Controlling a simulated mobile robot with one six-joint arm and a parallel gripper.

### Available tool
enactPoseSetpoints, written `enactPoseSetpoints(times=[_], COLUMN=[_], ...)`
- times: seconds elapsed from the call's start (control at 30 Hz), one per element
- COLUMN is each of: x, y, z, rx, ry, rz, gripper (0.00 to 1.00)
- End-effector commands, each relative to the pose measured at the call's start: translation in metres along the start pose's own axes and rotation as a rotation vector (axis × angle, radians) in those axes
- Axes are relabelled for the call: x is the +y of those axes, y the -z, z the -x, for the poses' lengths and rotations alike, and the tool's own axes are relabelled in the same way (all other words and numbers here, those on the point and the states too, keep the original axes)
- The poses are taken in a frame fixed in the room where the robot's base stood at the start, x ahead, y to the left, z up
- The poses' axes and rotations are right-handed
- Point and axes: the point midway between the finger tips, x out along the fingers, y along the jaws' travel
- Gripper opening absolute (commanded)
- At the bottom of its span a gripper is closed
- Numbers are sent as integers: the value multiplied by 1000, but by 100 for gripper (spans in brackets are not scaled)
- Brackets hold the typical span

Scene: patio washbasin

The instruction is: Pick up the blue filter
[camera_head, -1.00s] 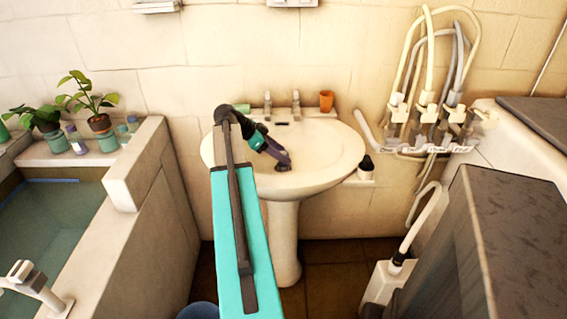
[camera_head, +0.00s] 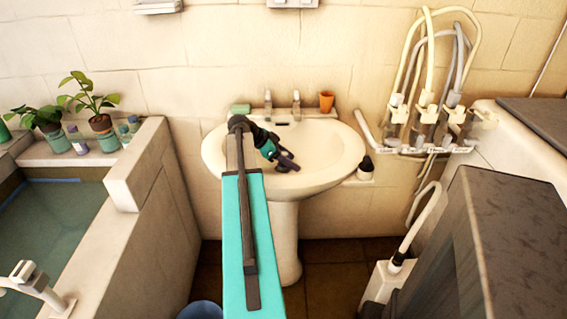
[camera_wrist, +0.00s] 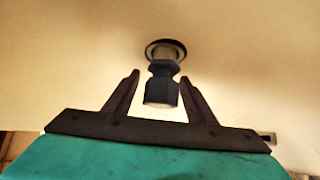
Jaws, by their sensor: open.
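A dark, blue-grey filter (camera_wrist: 162,88) with a pale end stands at the round drain ring (camera_wrist: 180,46) of the white basin (camera_head: 330,150). My gripper (camera_wrist: 160,77) is open in the wrist view, with one dark finger on each side of the filter. No clear contact shows between fingers and filter. In the head view my gripper (camera_head: 288,161) reaches down into the basin bowl, and the filter there is hard to tell from the dark fingers.
Two taps (camera_head: 296,104) stand at the basin's back edge, between a green soap block (camera_head: 241,108) and an orange cup (camera_head: 327,101). A dark bottle (camera_head: 366,166) stands right of the basin. Hoses (camera_head: 425,60) hang on the right wall. A tub (camera_head: 65,215) lies left.

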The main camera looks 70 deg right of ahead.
Motion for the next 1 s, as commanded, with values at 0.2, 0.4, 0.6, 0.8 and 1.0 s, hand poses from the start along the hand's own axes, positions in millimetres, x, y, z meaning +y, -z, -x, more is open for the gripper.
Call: enactPoseSetpoints(times=[0.2, 0.4, 0.6, 0.8, 1.0], x=[0, 0, 0, 0, 0], y=[0, 0, 1, 1, 1], z=[-1, -1, -1, -1, -1], rx=[0, 0, 0, 0, 0], ry=[0, -1, -1, -1, -1], rz=[0, -1, -1, -1, -1], gripper=[51, 51, 37, 6, 6])
